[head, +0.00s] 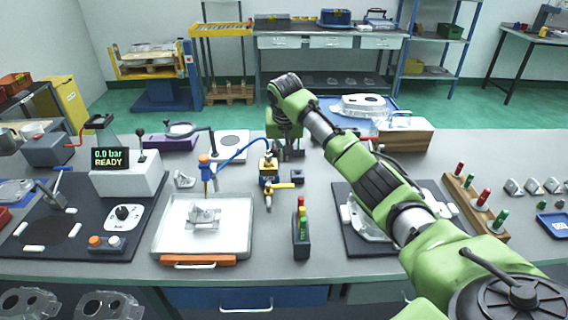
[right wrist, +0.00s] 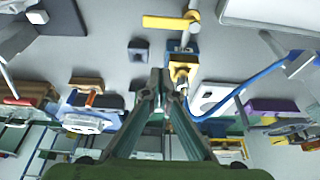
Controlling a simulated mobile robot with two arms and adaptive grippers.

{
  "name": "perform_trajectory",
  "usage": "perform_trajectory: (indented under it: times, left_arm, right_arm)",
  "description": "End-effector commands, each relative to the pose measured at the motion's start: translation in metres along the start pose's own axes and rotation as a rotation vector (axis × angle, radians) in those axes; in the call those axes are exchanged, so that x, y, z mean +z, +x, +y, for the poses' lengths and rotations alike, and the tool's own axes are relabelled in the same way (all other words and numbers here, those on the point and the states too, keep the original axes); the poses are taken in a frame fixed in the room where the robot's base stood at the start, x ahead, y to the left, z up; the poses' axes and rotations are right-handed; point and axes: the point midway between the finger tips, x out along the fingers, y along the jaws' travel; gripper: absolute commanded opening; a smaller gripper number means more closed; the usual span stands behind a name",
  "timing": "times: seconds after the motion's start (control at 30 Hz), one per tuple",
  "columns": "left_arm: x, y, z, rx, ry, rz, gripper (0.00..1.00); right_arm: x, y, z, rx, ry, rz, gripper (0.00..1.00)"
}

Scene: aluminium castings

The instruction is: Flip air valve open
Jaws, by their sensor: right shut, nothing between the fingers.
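The air valve (head: 268,174) is a small blue and brass fitting standing on the grey bench near the middle of the head view. Its yellow lever (head: 284,186) sticks out sideways to the right, across the valve's body. The right wrist view shows the valve (right wrist: 182,62) and the yellow lever (right wrist: 165,22) pointing left. My right gripper (head: 290,156) is shut and empty, pointing down just behind and right of the valve. In the right wrist view its fingertips (right wrist: 160,76) are together beside the valve, apart from the lever. My left gripper is not in view.
A blue hose (head: 235,153) runs from the valve area to the left. A white tray (head: 230,241) with a casting lies front left. A stand of coloured markers (head: 301,243) is in front. A display (head: 109,158) reads 0.0 bar READY. A small dark block (head: 297,176) stands right of the valve.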

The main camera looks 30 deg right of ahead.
Motion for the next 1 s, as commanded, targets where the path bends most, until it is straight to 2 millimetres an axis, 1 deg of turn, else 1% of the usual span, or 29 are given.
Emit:
perform_trajectory:
  times: [0.1,0.23,0.4,0.57,0.63,1.0]
  left_arm:
    - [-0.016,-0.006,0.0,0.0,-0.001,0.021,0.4]
    - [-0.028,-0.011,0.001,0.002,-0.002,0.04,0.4]
    - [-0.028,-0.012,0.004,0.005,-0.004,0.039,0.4]
    - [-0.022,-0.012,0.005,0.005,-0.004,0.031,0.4]
    - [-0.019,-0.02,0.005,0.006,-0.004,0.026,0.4]
    - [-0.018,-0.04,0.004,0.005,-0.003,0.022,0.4]
  right_arm:
    - [0.001,0.02,0.0,0.002,0.001,-0.005,0.0]
    - [0.001,0.046,0.0,0.001,0.0,-0.004,0.0]
    - [0.001,0.072,-0.001,0.001,0.0,-0.003,0.0]
    - [0.001,0.089,0.0,0.002,0.0,-0.002,0.0]
    - [0.004,0.084,0.001,0.001,-0.003,0.001,0.0]
    - [0.032,0.075,0.001,0.002,-0.003,0.0,0.0]
